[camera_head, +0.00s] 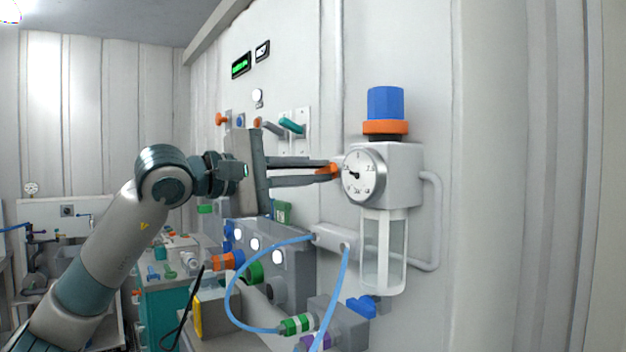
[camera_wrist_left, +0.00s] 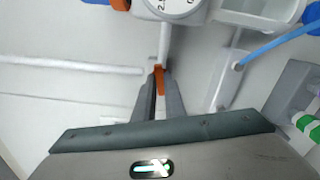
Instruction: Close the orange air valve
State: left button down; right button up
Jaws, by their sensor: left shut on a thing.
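The orange air valve handle (camera_head: 327,170) is a small orange lever just left of the round pressure gauge (camera_head: 364,174) on the wall unit. My left gripper (camera_head: 322,173) reaches in from the left, and its two long fingers are shut on the orange handle. In the left wrist view the orange handle (camera_wrist_left: 159,78) shows between the fingertips (camera_wrist_left: 160,90), in front of a light pipe. The fingers hide part of the handle. My right gripper is not in view.
The regulator has a blue knob (camera_head: 385,103) with an orange ring above and a clear bowl (camera_head: 384,252) below. Blue tubing (camera_head: 235,290) loops below the gripper. Wall switches (camera_head: 291,126) sit behind the fingers. A teal cabinet (camera_head: 165,300) stands lower left.

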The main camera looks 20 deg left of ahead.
pick_arm(q)
jog(key=shift+m+b, duration=0.35)
jog(key=shift+m, duration=1.25)
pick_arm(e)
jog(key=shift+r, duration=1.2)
pick_arm(q)
jog(key=c, duration=1.8)
grip_release()
